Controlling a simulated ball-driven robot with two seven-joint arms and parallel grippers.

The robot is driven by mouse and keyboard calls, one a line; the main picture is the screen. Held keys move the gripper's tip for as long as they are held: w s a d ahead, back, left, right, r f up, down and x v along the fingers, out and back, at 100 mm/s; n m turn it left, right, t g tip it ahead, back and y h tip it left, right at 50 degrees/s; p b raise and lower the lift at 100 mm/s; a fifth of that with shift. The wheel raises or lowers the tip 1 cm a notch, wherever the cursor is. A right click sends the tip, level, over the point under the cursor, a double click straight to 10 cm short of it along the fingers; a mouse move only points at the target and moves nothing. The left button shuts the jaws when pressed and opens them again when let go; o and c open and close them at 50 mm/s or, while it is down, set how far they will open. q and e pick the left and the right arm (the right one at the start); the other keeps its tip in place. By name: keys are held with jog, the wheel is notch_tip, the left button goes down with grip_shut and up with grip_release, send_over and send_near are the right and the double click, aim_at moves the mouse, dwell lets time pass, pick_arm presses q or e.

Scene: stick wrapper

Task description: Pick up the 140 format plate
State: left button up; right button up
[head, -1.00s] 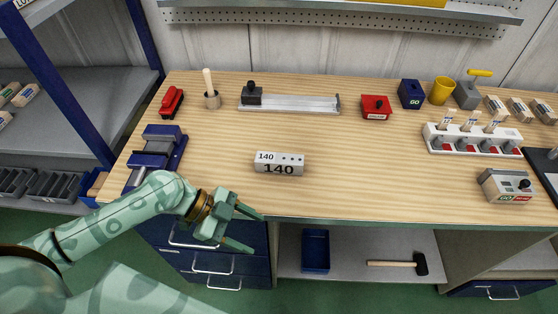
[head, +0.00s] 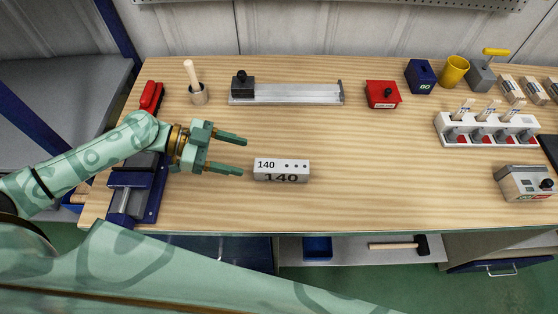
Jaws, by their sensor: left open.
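The 140 format plate (head: 282,171) is a light grey block marked "140" on its top and front, with a row of small dark holes on top. It lies on the wooden bench near the front, left of the middle. My left gripper (head: 243,155) is open and empty. Its two green fingers point right, just left of the plate and apart from it. The gripper appears to be above the bench; its exact height is hard to tell. My right gripper is not in view.
A blue vise (head: 137,190) stands under and beside my left arm. Behind are a wooden-handled tool in a holder (head: 198,94), a metal rail with a black block (head: 298,93) and a red box (head: 382,94). A white rack (head: 487,130) stands right.

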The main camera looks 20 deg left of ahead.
aim_at(283, 165)
pick_arm(q)
jog(key=x, duration=0.4)
jog(key=shift+d+r, duration=0.1)
jog(key=p+x, duration=0.1)
jog(key=x, duration=0.3)
jog(key=shift+w+d+p, duration=0.2)
jog(key=shift+d+p, duration=0.05)
jog(key=shift+p, duration=0.1)
jog(key=shift+w+d+f, duration=0.1)
jog(key=shift+d+f, duration=0.2)
jog(key=shift+d, duration=0.05)
jog(key=shift+c, duration=0.6)
grip_shut()
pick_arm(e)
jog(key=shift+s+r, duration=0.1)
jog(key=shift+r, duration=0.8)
pick_arm(q)
jog(key=shift+r, duration=0.1)
